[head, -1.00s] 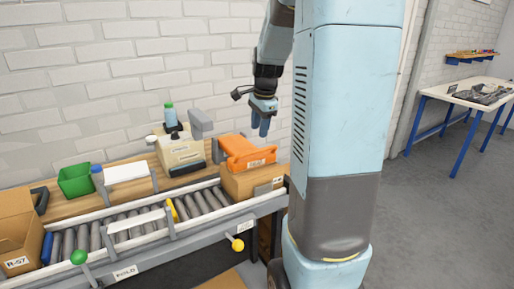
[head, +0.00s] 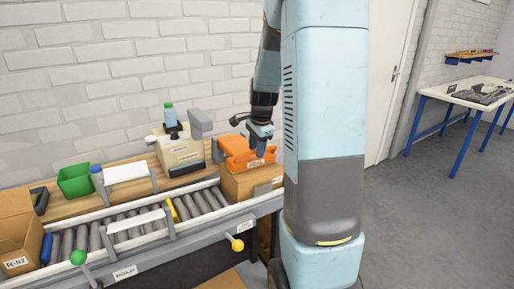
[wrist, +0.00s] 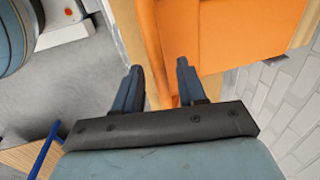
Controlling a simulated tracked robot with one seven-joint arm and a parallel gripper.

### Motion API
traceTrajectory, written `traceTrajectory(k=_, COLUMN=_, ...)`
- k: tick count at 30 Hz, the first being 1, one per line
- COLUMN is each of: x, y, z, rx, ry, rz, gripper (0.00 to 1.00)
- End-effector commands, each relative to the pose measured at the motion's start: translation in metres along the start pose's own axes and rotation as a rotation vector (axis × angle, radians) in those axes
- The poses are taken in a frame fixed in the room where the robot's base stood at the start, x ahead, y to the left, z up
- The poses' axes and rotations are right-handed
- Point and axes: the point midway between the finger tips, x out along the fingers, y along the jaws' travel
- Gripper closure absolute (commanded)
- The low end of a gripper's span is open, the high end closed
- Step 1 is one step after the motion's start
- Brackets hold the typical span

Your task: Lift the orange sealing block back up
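The orange sealing block (head: 242,157) rests on top of a cardboard box (head: 246,182) at the right end of the conveyor. My gripper (head: 258,150) is at the right end of the block in the head view, with its fingers pointing down. In the wrist view the gripper (wrist: 162,80) is open, its two blue fingers spread apart. I see nothing between the fingers that is gripped. Whether a finger touches the block cannot be told.
A beige machine (head: 182,150) stands left of the block on the wooden bench. A green bin (head: 75,180) is farther left. A roller conveyor (head: 130,222) runs in front, with a cardboard box (head: 14,235) at its left end. A white table (head: 470,95) stands far right.

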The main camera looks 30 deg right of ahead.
Motion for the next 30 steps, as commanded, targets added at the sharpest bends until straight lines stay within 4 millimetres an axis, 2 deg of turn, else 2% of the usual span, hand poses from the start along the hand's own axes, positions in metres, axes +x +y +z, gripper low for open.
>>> traceTrajectory(k=2, x=-0.0001, y=-0.0001, z=0.0002, rx=0.000, ry=0.000, rz=0.000, gripper=0.67)
traceTrajectory(k=12, x=-0.0002, y=-0.0002, z=0.0005, rx=-0.001, ry=0.000, rz=0.000, gripper=1.00)
traceTrajectory(k=30, x=-0.0024, y=-0.0026, z=0.0024, rx=-0.005, ry=0.000, rz=0.008, gripper=1.00)
